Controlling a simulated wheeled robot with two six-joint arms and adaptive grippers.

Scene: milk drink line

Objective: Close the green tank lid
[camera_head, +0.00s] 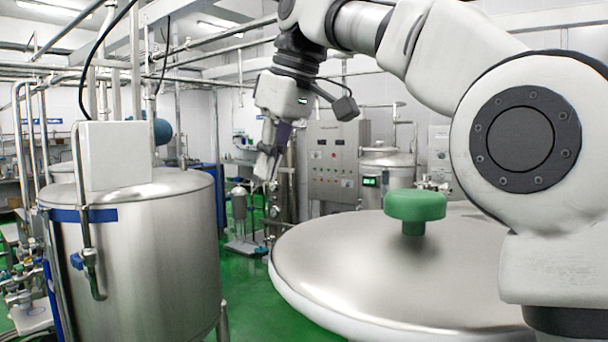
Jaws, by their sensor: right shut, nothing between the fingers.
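The tank lid (350,268) is a large round brushed-steel disc at the lower right. A green mushroom-shaped knob (414,205) stands upright on it. The lid looks roughly level, with a pale rim along its front left edge. The tank body beneath it is out of sight, so I cannot tell how the lid sits. My right gripper (266,172) is shut and empty. It points down, left of the knob and beyond the lid's left edge in the picture, touching neither. My right arm hides the lid's right part. My left gripper is not in view.
A steel tank (150,250) with a blue band and pipes stands at the left. A control cabinet (334,160) and a smaller steel vessel (387,165) stand behind. Green floor (240,290) shows between the two big tanks. Pipes run overhead.

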